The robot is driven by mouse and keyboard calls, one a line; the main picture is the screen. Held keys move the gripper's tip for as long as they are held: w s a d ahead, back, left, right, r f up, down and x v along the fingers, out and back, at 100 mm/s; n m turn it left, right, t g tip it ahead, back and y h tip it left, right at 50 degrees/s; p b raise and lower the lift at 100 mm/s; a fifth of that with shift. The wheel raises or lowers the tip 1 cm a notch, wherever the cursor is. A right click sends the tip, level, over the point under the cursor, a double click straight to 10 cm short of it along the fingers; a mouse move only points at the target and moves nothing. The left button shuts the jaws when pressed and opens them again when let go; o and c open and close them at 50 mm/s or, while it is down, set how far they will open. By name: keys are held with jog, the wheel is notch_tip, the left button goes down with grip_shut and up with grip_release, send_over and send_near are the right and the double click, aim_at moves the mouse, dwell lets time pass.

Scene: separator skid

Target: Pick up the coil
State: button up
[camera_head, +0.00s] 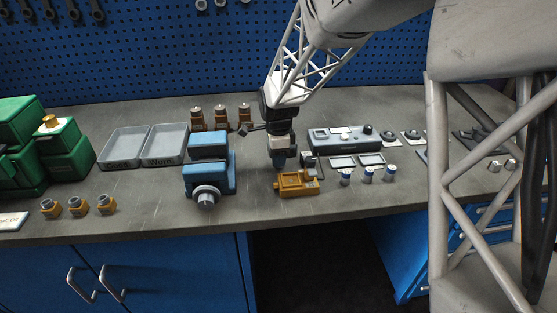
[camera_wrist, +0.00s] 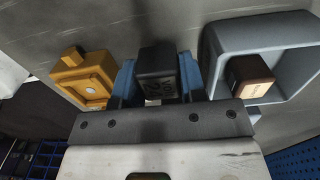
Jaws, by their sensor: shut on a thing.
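A black block, which I take to be the coil (camera_wrist: 158,72), sits between the two blue fingers of my gripper (camera_wrist: 158,85) in the wrist view. Both fingers press on its sides, and its near face shows a patterned end. In the head view my gripper (camera_head: 280,159) points down just behind and left of a yellow fixture (camera_head: 297,184). The block cannot be made out clearly there. The yellow fixture also shows left of the fingers in the wrist view (camera_wrist: 86,78), apart from the block.
A grey open box (camera_wrist: 222,52) with a brown-topped block (camera_wrist: 249,78) inside is close to the right finger. A blue vise (camera_head: 208,172) stands left of my gripper. A grey instrument (camera_head: 343,139) and small blue-white cylinders (camera_head: 367,174) are to the right. Grey trays (camera_head: 122,165) lie farther left.

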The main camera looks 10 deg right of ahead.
jog(key=shift+r, duration=0.75)
jog(key=shift+s+r, duration=0.15)
jog(key=shift+s, duration=0.2)
jog(key=s, duration=0.5)
jog(key=s+d+r, duration=0.1)
jog(key=s, duration=0.4)
jog(key=s+d, duration=0.1)
jog(key=s, duration=0.4)
jog(key=shift+s+r, duration=0.1)
jog(key=shift+r, duration=0.05)
jog(key=w+r, duration=0.1)
jog(key=w, duration=0.1)
jog(key=w+r, duration=0.3)
jog(key=w, duration=0.1)
jog(key=shift+w+d+r, duration=0.2)
jog(key=shift+w+r, duration=0.15)
jog(key=shift+r, duration=0.05)
jog(key=shift+f, duration=0.15)
jog(key=shift+f, duration=2.5)
